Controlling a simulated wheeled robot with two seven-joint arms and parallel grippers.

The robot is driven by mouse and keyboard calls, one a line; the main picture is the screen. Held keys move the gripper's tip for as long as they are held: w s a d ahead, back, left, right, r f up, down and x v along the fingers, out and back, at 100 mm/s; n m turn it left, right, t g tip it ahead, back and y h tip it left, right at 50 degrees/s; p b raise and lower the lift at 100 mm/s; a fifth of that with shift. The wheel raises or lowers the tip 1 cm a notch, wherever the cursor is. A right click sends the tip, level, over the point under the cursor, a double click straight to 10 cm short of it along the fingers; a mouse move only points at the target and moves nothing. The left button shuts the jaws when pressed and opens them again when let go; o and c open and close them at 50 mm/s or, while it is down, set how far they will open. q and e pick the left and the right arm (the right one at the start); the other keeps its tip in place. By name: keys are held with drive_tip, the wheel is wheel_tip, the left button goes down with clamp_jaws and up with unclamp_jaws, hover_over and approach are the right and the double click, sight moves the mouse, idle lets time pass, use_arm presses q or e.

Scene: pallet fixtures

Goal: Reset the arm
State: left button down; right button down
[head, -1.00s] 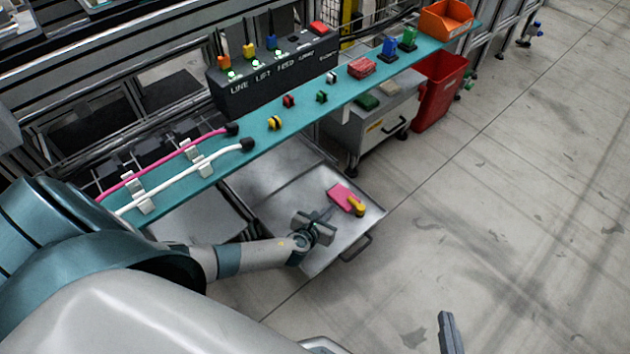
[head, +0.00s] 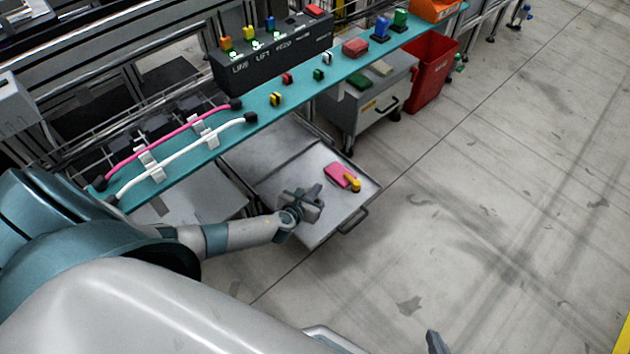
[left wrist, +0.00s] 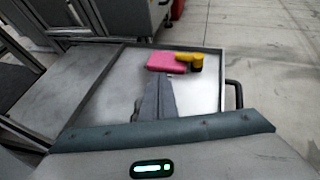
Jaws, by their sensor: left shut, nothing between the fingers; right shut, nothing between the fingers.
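My left arm comes in from the left in the head view, and its gripper (head: 312,198) is shut and empty above the open metal drawer (head: 300,165). In the left wrist view the shut fingers (left wrist: 155,98) point toward a pink block (left wrist: 166,62) and a yellow piece with a dark end (left wrist: 190,60) in the drawer. The pink block (head: 338,173) and yellow piece (head: 354,184) also show in the head view, apart from my gripper. Of my right gripper, only a small dark tip (head: 436,343) shows at the bottom edge.
A teal shelf (head: 225,148) runs along the machine, with a pink cable (head: 165,145), a white cable (head: 180,160) and small coloured parts. A dark switch box (head: 270,58) stands behind it. A red bin (head: 432,75) is at the back. The floor to the right is clear.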

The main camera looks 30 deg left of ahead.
idle(0.4)
